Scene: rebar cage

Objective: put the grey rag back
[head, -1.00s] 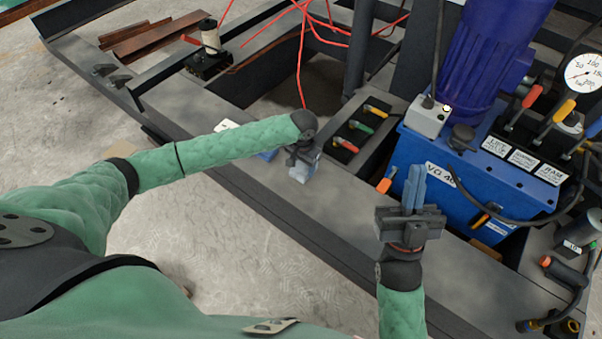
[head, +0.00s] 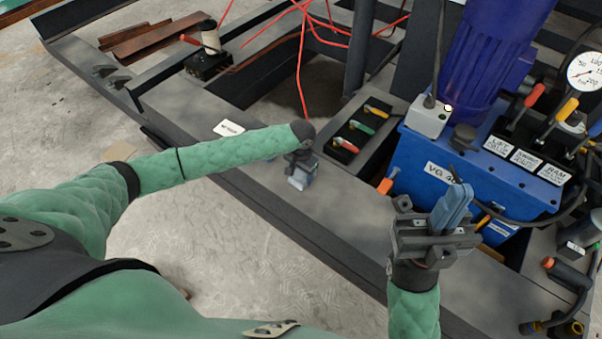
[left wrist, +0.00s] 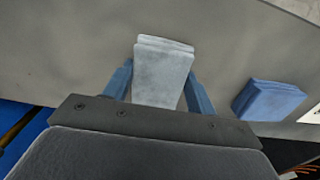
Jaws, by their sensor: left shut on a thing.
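The grey rag (left wrist: 161,72) is a folded light-grey block between the two blue fingers of my left gripper (left wrist: 159,85) in the left wrist view. The gripper is shut on it. In the head view, my left gripper (head: 301,172) holds the rag (head: 299,182) over the dark steel deck (head: 345,205); whether the rag touches the deck cannot be told. My right gripper (head: 456,207) is empty, with its blue fingers together, in front of the blue hydraulic unit.
A white label (head: 229,128) is on the deck. Coloured levers (head: 360,128) sit behind my left gripper. Red cables (head: 303,60) hang beyond.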

